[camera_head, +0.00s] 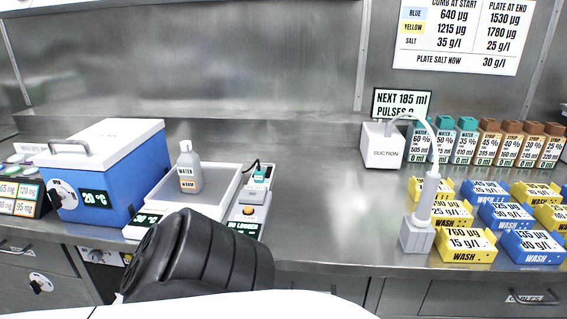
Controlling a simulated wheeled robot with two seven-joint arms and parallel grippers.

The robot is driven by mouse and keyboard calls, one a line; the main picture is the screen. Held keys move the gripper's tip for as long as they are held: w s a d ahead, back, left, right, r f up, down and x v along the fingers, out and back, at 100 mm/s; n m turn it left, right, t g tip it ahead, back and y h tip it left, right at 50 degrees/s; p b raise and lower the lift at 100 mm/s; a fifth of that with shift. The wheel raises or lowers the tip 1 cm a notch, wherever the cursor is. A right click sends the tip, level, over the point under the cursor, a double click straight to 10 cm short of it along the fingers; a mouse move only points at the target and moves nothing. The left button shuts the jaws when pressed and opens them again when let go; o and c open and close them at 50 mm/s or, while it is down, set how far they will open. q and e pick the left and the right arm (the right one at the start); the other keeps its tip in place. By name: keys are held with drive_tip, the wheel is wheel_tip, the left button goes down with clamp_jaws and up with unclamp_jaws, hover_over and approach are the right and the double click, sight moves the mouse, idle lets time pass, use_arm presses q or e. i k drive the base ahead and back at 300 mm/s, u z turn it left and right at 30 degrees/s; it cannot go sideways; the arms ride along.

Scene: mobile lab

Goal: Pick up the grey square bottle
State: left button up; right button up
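A grey bottle (188,172) with a pale cap stands upright in a white tray (222,186) on the left half of the steel counter. Its front label reads WATER and, on an orange band, WASH. Its body looks squarish, though the exact shape is hard to tell at this size. Neither of my grippers shows in this view. A black ribbed part of my own arm is in the lower left middle, in front of the tray, and hides part of the counter's front edge.
A blue box with a white lid (103,172) stands left of the tray. A white suction unit (381,147) and an upright wand on a grey stand (417,236) are right of centre. Blue and yellow blocks and several capped bottles fill the right. Counter between tray and wand (325,205) is clear.

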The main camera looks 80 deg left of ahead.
sight(190, 174)
drive_tip(key=u, duration=5.25)
drive_tip(key=i, duration=1.75)
drive_tip(key=z, duration=1.1)
